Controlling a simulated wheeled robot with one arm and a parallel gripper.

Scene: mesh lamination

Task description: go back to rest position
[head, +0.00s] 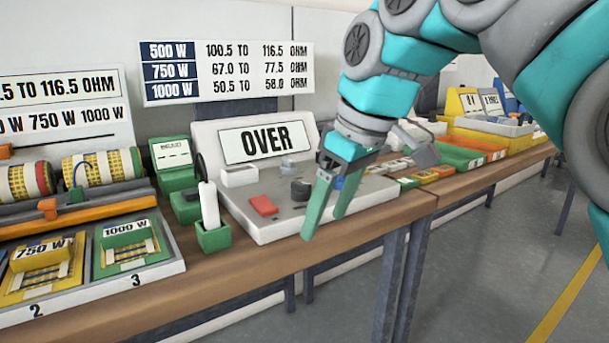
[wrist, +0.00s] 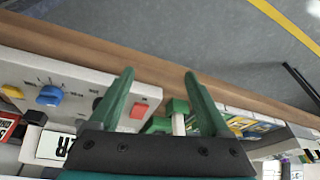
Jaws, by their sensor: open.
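My gripper (head: 325,205) hangs from the teal arm in the head view, with its green fingers pointing down in front of the white instrument box (head: 283,220). The fingers stand apart and nothing shows between them. In the wrist view my gripper (wrist: 158,92) also shows its two green fingers spread. Behind them there are the box's panel (wrist: 75,75) with a blue knob (wrist: 50,95) and a red button (wrist: 139,110). The box's display (head: 264,142) reads OVER. Whether the fingers touch the box cannot be told.
A green holder with a white probe (head: 209,208) stands left of the box. A tray (head: 110,284) with numbered slots holds 750 W and 1000 W pieces at the left. Coloured bins (head: 490,128) stand at the far right. The floor (head: 480,270) in front of the bench is clear.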

